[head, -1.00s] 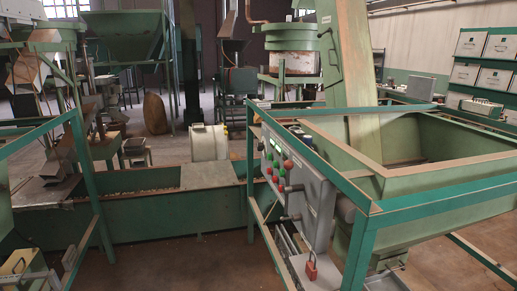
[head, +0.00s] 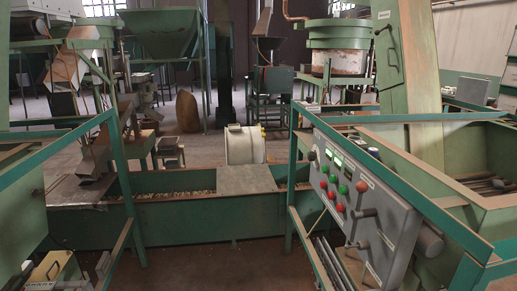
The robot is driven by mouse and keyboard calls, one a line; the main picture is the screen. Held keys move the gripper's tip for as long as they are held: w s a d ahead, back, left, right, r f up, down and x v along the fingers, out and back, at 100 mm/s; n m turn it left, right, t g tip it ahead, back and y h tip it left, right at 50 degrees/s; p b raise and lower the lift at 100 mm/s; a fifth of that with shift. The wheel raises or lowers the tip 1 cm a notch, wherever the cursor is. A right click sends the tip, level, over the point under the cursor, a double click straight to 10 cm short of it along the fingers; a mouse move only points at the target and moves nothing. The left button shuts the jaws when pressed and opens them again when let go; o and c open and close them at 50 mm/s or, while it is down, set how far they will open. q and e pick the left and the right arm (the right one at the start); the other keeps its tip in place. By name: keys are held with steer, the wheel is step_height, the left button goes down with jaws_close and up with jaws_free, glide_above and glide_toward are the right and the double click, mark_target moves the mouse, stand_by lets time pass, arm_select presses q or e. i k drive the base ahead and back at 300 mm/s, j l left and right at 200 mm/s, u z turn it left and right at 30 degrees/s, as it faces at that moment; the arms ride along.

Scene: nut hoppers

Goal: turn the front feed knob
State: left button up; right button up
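A grey control panel (head: 385,222) is mounted on the green frame at the right. It carries green and red buttons, small lit displays, a dark knob (head: 312,155) at its far upper corner and a reddish knob (head: 362,187) near its upper middle. Two short grey levers or handles stick out lower down, an upper one (head: 364,213) and a lower one (head: 358,244). The labels are too small to read, so I cannot tell which control is the front feed knob. Neither gripper shows in the head view.
A green hopper (head: 480,205) stands behind the panel at the right. A long green trough (head: 210,218) with nuts crosses the middle, a white drum (head: 244,145) behind it. A second green frame (head: 124,170) stands at the left. Brown floor (head: 225,265) is clear between the frames.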

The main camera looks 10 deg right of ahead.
mark_target(311, 155)
steer(key=i+j+u, duration=0.15)
steer(key=i, duration=0.4)
steer(key=i+j+u, duration=0.2)
steer(key=i, duration=0.4)
steer(key=i+j+u, duration=0.15)
steer(key=i, duration=0.45)
